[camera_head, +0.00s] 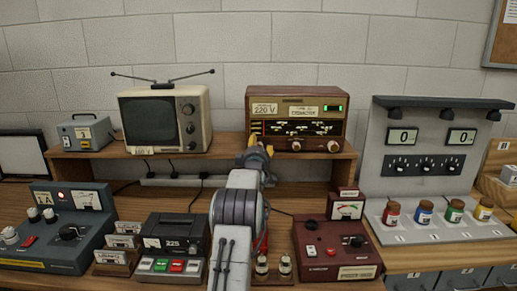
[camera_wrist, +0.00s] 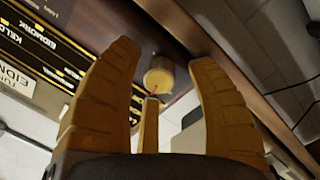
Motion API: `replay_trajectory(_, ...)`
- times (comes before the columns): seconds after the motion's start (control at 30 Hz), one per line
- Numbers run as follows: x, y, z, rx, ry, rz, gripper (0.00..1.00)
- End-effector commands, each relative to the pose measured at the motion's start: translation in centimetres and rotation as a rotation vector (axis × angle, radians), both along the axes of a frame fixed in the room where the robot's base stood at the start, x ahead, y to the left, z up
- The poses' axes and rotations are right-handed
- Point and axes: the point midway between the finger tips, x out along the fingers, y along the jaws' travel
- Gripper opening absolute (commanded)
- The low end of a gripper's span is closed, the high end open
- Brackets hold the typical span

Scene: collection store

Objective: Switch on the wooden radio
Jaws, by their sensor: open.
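The wooden radio (camera_head: 297,101) stands on the raised wooden shelf in the head view. In the wrist view the radio front (camera_wrist: 75,50) appears upside down. A round brass-coloured knob (camera_wrist: 158,78) shows between the yellow fingers of my gripper (camera_wrist: 162,58). The fingers are spread. I cannot tell whether any finger touches the knob.
A small television (camera_head: 165,118) with an antenna stands left on the shelf (camera_head: 215,153). A grey panel with counters (camera_head: 430,145) stands to the right.

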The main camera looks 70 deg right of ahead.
Motion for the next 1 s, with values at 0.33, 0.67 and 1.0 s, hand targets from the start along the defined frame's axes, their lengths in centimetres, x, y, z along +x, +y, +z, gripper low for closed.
replay_trajectory(0.33, 0.00, 0.01, -0.01, 0.000, 0.000, 0.000, 0.26)
replay_trajectory(0.67, 0.04, 0.02, 0.01, -0.001, 0.000, 0.001, 0.00)
replay_trajectory(1.0, 0.08, 0.01, -0.10, 0.014, -0.055, 0.001, 0.00)
